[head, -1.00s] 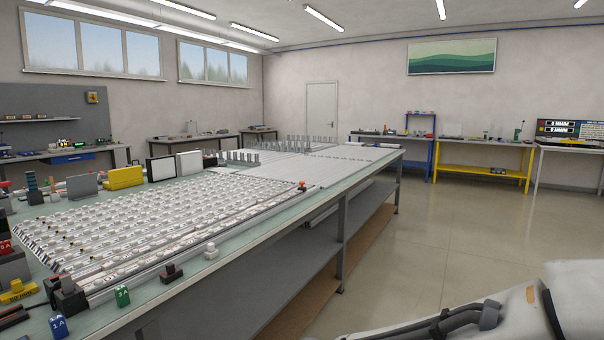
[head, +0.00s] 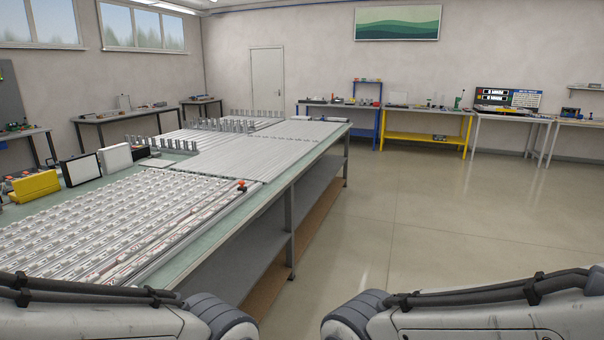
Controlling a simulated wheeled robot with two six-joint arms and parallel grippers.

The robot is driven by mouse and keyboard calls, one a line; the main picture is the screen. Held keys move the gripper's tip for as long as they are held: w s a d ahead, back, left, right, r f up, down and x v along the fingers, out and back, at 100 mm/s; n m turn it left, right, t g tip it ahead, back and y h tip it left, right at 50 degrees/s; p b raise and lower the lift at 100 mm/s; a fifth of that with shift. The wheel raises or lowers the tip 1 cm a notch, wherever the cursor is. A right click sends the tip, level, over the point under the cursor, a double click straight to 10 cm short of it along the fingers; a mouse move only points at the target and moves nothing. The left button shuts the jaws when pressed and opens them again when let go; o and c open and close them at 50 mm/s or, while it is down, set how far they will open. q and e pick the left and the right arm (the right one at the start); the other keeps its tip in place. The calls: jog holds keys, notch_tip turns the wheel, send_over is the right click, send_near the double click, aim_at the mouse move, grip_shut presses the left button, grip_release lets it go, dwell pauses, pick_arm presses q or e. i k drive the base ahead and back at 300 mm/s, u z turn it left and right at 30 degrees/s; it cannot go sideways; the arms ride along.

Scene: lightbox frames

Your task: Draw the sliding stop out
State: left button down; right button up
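I cannot make out for certain which part is the sliding stop. A small orange-red piece (head: 241,185) sits at the right end of a rail on the long workbench (head: 207,250), near its right edge. Rows of white pieces on rails (head: 110,225) cover the near part of the bench. My two arms show at the bottom left and bottom right of the head view. Both grippers are outside the picture.
A yellow block (head: 34,186), a dark-framed panel (head: 80,169) and a white panel (head: 115,158) stand along the bench's left side. Upright grey posts (head: 174,145) stand farther back. The floor (head: 400,220) to the right is clear. A yellow-framed table (head: 428,143) stands by the back wall.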

aim_at(243, 187)
jog(key=z, duration=0.6)
jog(key=i, duration=2.4)
jog(key=u, duration=1.25)
jog(key=i, duration=0.85)
jog(key=u, duration=0.95)
